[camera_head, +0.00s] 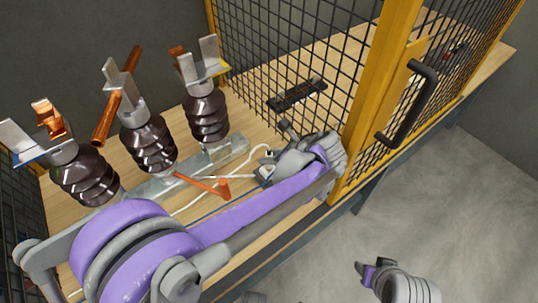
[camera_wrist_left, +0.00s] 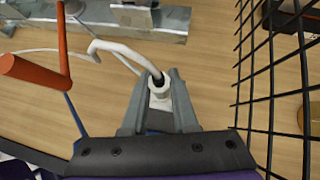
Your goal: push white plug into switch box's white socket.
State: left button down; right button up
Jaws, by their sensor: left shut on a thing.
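The white plug (camera_wrist_left: 158,92) sits between the fingers of my left gripper (camera_wrist_left: 158,105), which is shut on it. Its white cable (camera_wrist_left: 110,47) loops off to the upper left in the wrist view. In the head view my left gripper (camera_head: 277,167) is low over the wooden table, beside the mesh fence, and the plug is hard to make out there. A dark box-like item (camera_head: 297,95), possibly the switch box, lies beyond it by the mesh; no white socket is discernible. My right gripper (camera_head: 370,270) hangs over the floor, outside the fence; its jaw opening is unclear.
Several brown ribbed insulators (camera_head: 148,142) with metal clips stand left on a metal rail (camera_head: 228,152). An orange rod piece (camera_head: 208,186) lies close to my left arm. Yellow-framed black mesh (camera_head: 300,40) and a post with a handle (camera_head: 408,105) stand to the right.

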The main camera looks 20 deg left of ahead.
pick_arm(q)
jog(key=shift+f+b, duration=0.5)
jog(key=shift+f, duration=0.25)
jog(key=c, duration=0.6)
grip_release()
jog(key=shift+r, duration=0.1)
notch_tip(320, 180, up, 10)
jog(key=shift+f+p, duration=0.1)
jog(key=shift+p, duration=0.8)
